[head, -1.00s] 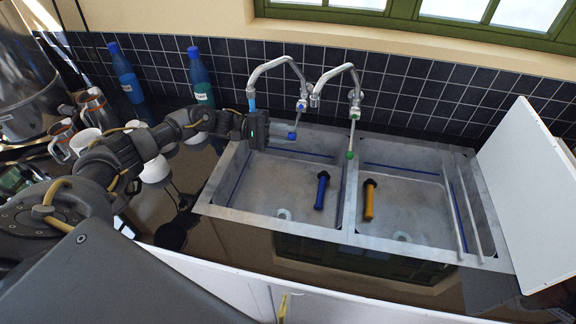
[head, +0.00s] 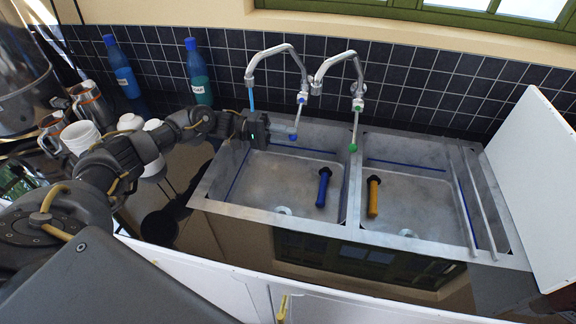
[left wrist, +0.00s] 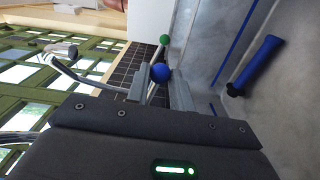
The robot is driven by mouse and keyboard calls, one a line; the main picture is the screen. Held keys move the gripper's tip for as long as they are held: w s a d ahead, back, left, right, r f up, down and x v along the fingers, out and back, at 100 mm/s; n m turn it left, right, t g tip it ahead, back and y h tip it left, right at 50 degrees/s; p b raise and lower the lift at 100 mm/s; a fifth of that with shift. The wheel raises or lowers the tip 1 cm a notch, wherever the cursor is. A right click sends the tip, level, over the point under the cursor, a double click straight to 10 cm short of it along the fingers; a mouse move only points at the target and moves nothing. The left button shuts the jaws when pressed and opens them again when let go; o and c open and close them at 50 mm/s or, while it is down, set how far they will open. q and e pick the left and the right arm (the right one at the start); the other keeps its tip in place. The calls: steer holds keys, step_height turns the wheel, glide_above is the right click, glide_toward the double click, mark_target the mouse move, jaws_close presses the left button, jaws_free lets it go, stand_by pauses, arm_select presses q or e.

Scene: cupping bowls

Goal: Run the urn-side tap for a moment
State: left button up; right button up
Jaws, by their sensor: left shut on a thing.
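The urn-side tap (head: 270,50) is the left chrome tap, nearer the metal urn (head: 22,95). Its lever ends in a blue ball (head: 292,137). A short blue stream (head: 252,98) hangs below its spout, and its lower end is hidden behind my gripper. My left gripper (head: 280,137) reaches in from the left over the left basin. In the left wrist view, the blue ball (left wrist: 161,73) sits between the fingertips of my left gripper (left wrist: 155,88), which is shut on the lever. My right gripper is out of view.
The right tap (head: 338,62) with a green ball (head: 353,147) stands close by. A blue-handled piece (head: 323,187) and a yellow-handled piece (head: 374,195) lie in the sink basins. Bottles (head: 197,75), mugs and cups crowd the left counter. A white panel (head: 535,180) stands at the right.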

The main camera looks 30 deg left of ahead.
arm_select(q)
steer(key=shift+w+f+m+b, duration=0.1)
steer(key=shift+f+m+b, duration=0.7)
steer(key=shift+f+b, duration=0.35)
steer(key=o, duration=0.9)
steer(key=shift+w+a+f, duration=0.1)
steer(key=shift+f, duration=0.05)
steer(key=shift+c, duration=0.2)
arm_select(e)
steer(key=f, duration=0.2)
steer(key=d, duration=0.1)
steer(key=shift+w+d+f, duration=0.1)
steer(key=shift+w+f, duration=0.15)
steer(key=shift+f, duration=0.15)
arm_select(q)
steer(key=shift+r, duration=0.2)
steer(key=shift+a, duration=0.1)
